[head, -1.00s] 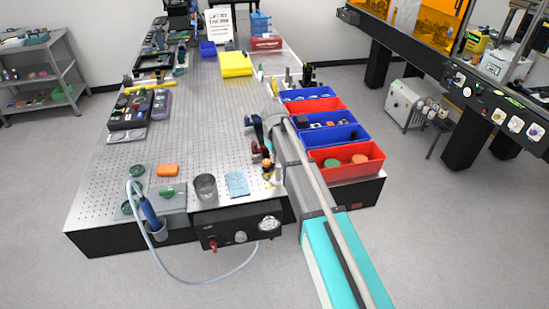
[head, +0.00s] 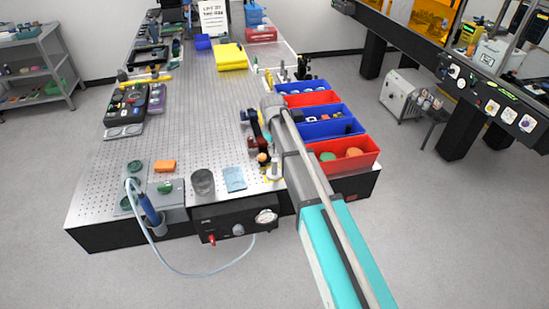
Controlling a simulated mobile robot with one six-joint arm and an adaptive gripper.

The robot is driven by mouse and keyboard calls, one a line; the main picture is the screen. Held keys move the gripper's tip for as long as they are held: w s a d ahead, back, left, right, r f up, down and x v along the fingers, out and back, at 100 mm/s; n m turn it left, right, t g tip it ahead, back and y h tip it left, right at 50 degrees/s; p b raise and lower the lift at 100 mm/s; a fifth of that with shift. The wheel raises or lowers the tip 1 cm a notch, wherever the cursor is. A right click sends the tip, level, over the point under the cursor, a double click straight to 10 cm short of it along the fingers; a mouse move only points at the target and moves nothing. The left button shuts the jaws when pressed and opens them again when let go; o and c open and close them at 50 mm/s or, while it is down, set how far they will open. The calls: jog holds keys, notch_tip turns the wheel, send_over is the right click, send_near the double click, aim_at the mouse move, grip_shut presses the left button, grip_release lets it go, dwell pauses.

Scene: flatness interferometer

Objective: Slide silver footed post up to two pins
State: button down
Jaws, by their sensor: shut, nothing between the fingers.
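A small pale silver post (head: 274,170) stands upright near the front right of the perforated bench top, beside my arm. I take it to be the silver footed post; its foot is too small to make out clearly. My gripper (head: 261,142) is at the end of my arm, low over the bench and farther back than the post. It is small, dark and partly mixed with red and orange shapes around it. It is shut and holds nothing, apart from the post. I cannot make out the two pins.
Blue and red bins (head: 343,152) line the bench's right edge, close to my arm. Several small posts (head: 270,78) stand farther back. The bench's middle (head: 190,110) is clear.

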aim_at(276, 174)
jog(key=s+d+r+p, duration=0.1)
jog(key=s+d, duration=0.4)
jog(key=shift+s, duration=0.25)
jog(key=shift+d, duration=0.1)
notch_tip(276, 174, down, 10)
jog(key=b, duration=1)
jog(key=shift+w+a, duration=0.2)
jog(key=shift+w, duration=0.05)
jog(key=shift+w+a+r, duration=0.1)
jog(key=shift+w+a, duration=1.05)
jog(key=shift+w, duration=0.15)
jog(key=shift+w+a, duration=0.7)
jog(key=shift+w, duration=0.05)
